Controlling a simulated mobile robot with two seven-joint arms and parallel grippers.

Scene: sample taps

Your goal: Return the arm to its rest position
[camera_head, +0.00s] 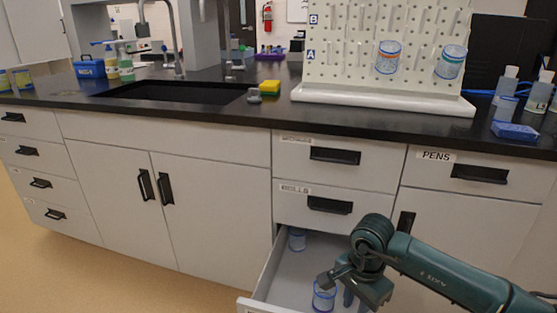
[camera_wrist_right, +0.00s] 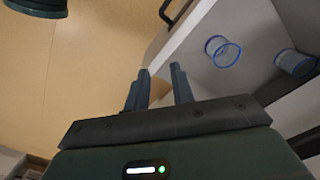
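My right arm (camera_head: 440,270) reaches in from the right in the head view, bent over an open drawer (camera_head: 262,283). My right gripper (camera_head: 347,292) is over the drawer's front part, close to a clear blue-rimmed beaker (camera_head: 323,298). In the right wrist view my right gripper (camera_wrist_right: 157,85) has its two dark fingers apart with nothing between them. That view shows two clear beakers with blue rims in the drawer, one upper right of the fingers (camera_wrist_right: 222,51) and one farther right (camera_wrist_right: 295,63). My left gripper is in neither view.
The black counter (camera_head: 230,115) runs above the drawers. On it are a drying rack (camera_head: 375,95) holding two beakers, a sink (camera_head: 165,92), a yellow sponge (camera_head: 270,87) and bottles at right (camera_head: 540,95). Another beaker (camera_head: 297,238) stands deeper in the drawer. Floor (camera_head: 90,270) is free at left.

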